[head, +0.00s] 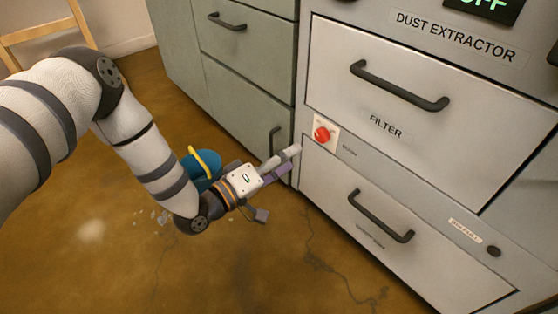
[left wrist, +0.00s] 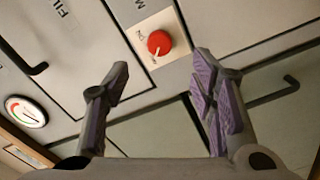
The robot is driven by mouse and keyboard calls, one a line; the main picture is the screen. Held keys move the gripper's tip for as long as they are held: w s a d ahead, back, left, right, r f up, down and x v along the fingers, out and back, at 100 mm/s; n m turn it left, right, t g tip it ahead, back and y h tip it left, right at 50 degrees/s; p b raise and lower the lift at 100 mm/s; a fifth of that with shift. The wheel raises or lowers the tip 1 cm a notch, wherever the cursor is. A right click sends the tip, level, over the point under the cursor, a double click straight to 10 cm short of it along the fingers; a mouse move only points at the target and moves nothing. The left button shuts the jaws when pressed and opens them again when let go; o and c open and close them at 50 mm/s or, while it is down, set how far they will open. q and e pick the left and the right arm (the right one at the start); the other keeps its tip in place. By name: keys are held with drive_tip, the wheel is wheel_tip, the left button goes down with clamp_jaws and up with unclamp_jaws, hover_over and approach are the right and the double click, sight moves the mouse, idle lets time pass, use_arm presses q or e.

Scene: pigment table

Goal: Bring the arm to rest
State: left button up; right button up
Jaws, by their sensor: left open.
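My left gripper (head: 282,165) is in front of the dust extractor cabinet, to the left of and a little below the red knob (head: 322,134) in the head view. Its fingers are apart and nothing is between them. In the left wrist view the open fingers (left wrist: 160,105) show with the red knob (left wrist: 160,43) above and between them, apart from both. The knob sits on a small pale plate. My left arm comes in from the left, bent down toward the cabinet. My right gripper is not in view.
The dust extractor (head: 420,70) has a filter drawer and a lower drawer with dark handles (head: 381,216). Grey-green cabinets (head: 245,60) stand to its left. A blue and yellow object (head: 203,165) shows behind my wrist. A wooden chair (head: 40,34) is at top left. Brown floor is open below.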

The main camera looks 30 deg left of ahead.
use_arm(q)
drive_tip(key=v, duration=0.3)
